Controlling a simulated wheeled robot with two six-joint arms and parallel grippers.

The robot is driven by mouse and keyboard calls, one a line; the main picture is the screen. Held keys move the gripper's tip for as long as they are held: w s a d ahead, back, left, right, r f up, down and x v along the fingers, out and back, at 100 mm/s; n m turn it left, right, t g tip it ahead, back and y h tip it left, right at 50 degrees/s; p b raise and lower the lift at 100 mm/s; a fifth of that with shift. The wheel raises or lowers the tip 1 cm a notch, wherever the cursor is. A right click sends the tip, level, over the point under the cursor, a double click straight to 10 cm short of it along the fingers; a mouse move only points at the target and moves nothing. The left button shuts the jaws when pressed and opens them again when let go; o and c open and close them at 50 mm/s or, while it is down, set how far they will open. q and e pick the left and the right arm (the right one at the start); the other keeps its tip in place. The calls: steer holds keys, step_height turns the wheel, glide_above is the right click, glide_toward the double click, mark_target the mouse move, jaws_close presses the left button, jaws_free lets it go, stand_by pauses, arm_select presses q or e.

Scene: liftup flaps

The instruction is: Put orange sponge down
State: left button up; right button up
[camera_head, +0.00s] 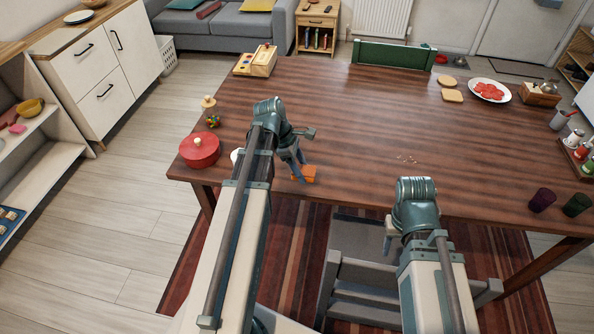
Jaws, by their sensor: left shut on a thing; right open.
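The orange sponge (309,173) is near the front edge of the wooden table (350,130), left of its middle. My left gripper (300,178) is shut on the sponge, and its fingers hide part of it. I cannot tell whether the sponge touches the tabletop or is held just above it. My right gripper (392,243) is low at the front edge of the table, mostly hidden by its own wrist, and nothing shows in it.
Crumbs (406,159) lie right of the sponge. Dark cups (542,200) stand at the right. A chair (355,270) is at the front. The table's middle is clear.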

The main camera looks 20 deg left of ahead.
arm_select(q)
steer(key=shift+w+a+f, duration=0.1)
steer(key=shift+w+a, duration=0.7)
steer(key=shift+a, duration=0.1)
steer(key=shift+w+a, duration=0.35)
step_height(320, 180, down, 4)
steer(key=b, duration=0.3)
steer(key=shift+w+a+r+b, duration=0.1)
steer(key=shift+a+r+b, duration=0.1)
steer(key=shift+b, duration=0.2)
steer(key=shift+f, duration=0.25)
steer(key=o, duration=1.2)
steer(key=shift+r, duration=0.1)
steer(key=shift+r, duration=0.15)
